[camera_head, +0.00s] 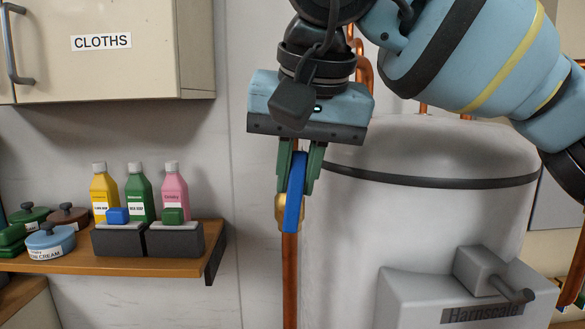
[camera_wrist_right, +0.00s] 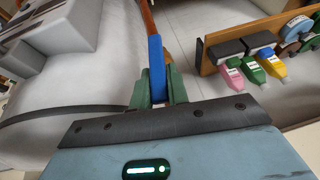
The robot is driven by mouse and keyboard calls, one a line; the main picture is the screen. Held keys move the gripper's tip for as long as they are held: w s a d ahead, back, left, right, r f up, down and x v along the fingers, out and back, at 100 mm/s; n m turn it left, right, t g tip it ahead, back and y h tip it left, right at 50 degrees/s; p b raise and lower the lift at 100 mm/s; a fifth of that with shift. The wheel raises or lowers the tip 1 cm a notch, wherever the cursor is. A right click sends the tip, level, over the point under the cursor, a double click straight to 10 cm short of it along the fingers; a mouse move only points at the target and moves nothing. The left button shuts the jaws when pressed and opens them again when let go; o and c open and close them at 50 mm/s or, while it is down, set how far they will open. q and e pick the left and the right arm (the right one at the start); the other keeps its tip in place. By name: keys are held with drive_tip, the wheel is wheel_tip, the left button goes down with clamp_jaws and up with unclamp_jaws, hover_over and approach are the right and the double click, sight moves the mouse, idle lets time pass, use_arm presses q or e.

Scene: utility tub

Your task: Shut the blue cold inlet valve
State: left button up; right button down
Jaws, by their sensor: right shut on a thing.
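The blue valve handle (camera_head: 294,195) sits on a brass valve body (camera_head: 280,208) on a vertical copper pipe (camera_head: 290,275), left of the grey tank. The handle stands nearly upright, roughly along the pipe, tilted slightly. My right gripper (camera_head: 300,170) comes down from above, its green fingers on either side of the handle's upper part, shut on it. In the right wrist view the blue handle (camera_wrist_right: 156,62) stands between the green fingers (camera_wrist_right: 158,90). The fingers hide part of the handle. My left gripper is not in view.
The grey tank (camera_head: 430,155) stands close on the right, with a box marked Harnscale (camera_head: 470,300) low on it. A wooden shelf (camera_head: 130,265) at left holds bottles, lidded pots and dark blocks. A cupboard marked CLOTHS (camera_head: 100,65) hangs upper left. Bare wall lies between.

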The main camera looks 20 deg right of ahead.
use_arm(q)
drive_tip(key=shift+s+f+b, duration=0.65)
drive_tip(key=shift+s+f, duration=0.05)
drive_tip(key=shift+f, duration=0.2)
use_arm(e)
drive_tip(key=d+y, duration=0.1)
drive_tip(key=t+y, duration=0.1)
drive_tip(key=y, duration=0.1)
drive_tip(key=d+f+m+y, duration=0.1)
drive_tip(key=y, duration=0.1)
drive_tip(key=shift+s+d+t, duration=0.3)
drive_tip(key=shift+s, duration=0.05)
drive_tip(key=c, duration=1.4)
unclamp_jaws()
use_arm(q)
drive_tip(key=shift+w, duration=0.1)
use_arm(e)
drive_tip(key=shift+o, duration=0.2)
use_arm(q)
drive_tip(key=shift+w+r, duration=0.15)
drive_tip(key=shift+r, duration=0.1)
use_arm(e)
drive_tip(key=v, duration=0.8)
